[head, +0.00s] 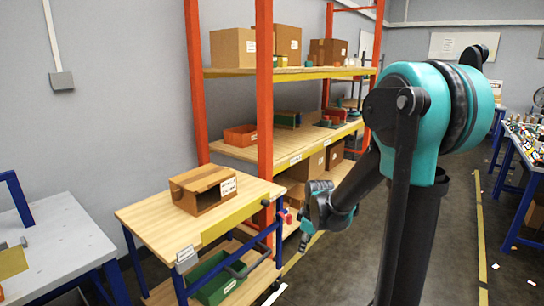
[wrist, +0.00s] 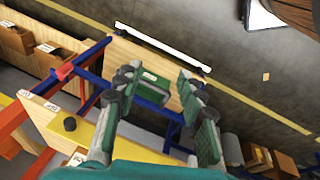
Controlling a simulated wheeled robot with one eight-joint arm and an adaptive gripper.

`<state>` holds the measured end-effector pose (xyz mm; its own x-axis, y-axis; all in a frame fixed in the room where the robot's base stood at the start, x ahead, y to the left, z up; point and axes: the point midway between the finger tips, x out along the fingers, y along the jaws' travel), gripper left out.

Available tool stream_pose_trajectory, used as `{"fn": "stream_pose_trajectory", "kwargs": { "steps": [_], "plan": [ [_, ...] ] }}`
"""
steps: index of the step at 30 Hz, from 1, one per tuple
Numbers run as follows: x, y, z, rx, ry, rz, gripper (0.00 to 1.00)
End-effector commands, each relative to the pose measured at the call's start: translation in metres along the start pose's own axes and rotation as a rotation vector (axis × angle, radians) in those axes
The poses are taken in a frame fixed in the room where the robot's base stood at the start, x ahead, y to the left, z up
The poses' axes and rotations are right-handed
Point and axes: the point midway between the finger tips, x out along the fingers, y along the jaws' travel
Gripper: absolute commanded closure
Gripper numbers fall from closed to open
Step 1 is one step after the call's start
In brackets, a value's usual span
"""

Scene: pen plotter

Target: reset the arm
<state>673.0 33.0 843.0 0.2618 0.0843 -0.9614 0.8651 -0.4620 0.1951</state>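My arm is teal and dark grey and stands at the right of the head view. It is bent, with the forearm reaching down and left. My gripper (head: 306,236) hangs low, to the right of the wooden-topped cart (head: 150,215) and in front of the orange shelving rack. In the wrist view my gripper (wrist: 157,80) has its two fingers spread apart, with nothing held between them. A green bin (wrist: 150,88) shows beyond the gap between the fingers, apart from them.
An open cardboard box (head: 202,188) sits on the cart, with a green bin on its lower shelf. The rack (head: 264,110) holds cardboard boxes and an orange bin (head: 240,135). A grey table (head: 60,245) stands at left, a cluttered workbench at far right. Floor between is mostly clear.

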Motion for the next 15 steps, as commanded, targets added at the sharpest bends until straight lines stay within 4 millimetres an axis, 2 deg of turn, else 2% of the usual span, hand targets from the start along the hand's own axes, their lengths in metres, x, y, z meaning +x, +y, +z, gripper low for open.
{"fn": "stream_pose_trajectory", "kwargs": {
  "steps": [1, 6, 12, 15],
  "plan": [
    [-0.009, -0.011, 0.016, 0.088, -0.001, 0.012, 0.61],
    [-0.030, -0.044, 0.060, 0.402, 0.003, 0.050, 0.61],
    [-0.041, -0.088, 0.108, 0.758, 0.021, 0.093, 0.61],
    [-0.043, -0.106, 0.126, 0.902, 0.033, 0.110, 0.61]
  ]
}}
